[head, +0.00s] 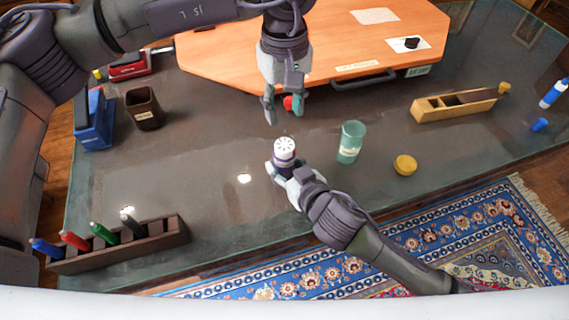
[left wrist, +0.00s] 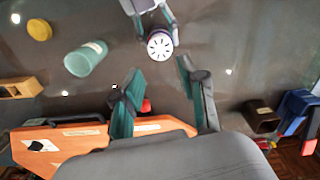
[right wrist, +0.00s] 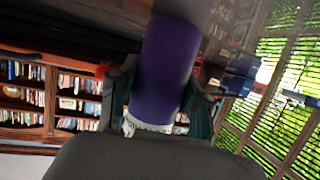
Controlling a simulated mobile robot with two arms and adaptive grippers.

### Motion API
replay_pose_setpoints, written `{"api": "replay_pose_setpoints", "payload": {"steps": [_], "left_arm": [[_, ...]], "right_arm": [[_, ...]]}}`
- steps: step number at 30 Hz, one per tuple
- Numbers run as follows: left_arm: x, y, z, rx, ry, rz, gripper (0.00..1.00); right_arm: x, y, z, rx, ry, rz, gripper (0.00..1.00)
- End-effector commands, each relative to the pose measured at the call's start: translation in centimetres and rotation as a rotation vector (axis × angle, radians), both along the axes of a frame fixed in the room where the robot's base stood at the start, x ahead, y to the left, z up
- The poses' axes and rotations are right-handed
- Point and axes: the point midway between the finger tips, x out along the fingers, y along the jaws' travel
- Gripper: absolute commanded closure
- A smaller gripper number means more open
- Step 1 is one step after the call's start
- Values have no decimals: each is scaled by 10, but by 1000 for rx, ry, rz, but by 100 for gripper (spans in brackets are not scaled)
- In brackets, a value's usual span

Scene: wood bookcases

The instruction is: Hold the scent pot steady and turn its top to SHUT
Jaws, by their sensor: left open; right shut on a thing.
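The scent pot (head: 284,150) has a white slotted top and a purple body. In the left wrist view the pot's round top (left wrist: 160,45) faces the camera, beyond the fingertips. My left gripper (head: 285,112) is open and empty, above and behind the pot, apart from it. Any marking on the top is too small to read.
A small red thing (head: 289,102) shows behind my left fingers. A green cup (head: 351,142) and yellow lid (head: 405,165) stand right of the pot. An orange board (head: 215,62) lies behind. A pen rack (head: 160,245) is front left. The glass left of the pot is clear.

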Motion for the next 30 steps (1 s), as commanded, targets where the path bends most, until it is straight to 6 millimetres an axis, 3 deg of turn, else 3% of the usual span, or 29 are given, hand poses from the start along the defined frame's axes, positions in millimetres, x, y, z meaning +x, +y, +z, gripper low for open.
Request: {"api": "replay_pose_setpoints", "payload": {"steps": [3, 8, 11, 14, 21, 30], "left_arm": [[0, 0, 0, 0, 0, 0, 57], [-2, 3, -4, -10, 25, 57, 31], [-9, 9, -12, -31, 89, 200, 31], [-21, 18, -24, -55, 203, 445, 31], [-49, 36, -43, -31, 584, 1236, 31], [-49, 55, -47, 261, 1160, 2281, 31]], "right_arm": [[0, 0, 0, 0, 0, 0, 95], [0, 0, 0, 0, 0, 0, 95], [0, 0, 0, 0, 0, 0, 95], [0, 0, 0, 0, 0, 0, 95], [0, 0, 0, 0, 0, 0, 95], [0, 0, 0, 0, 0, 0, 95]]}}
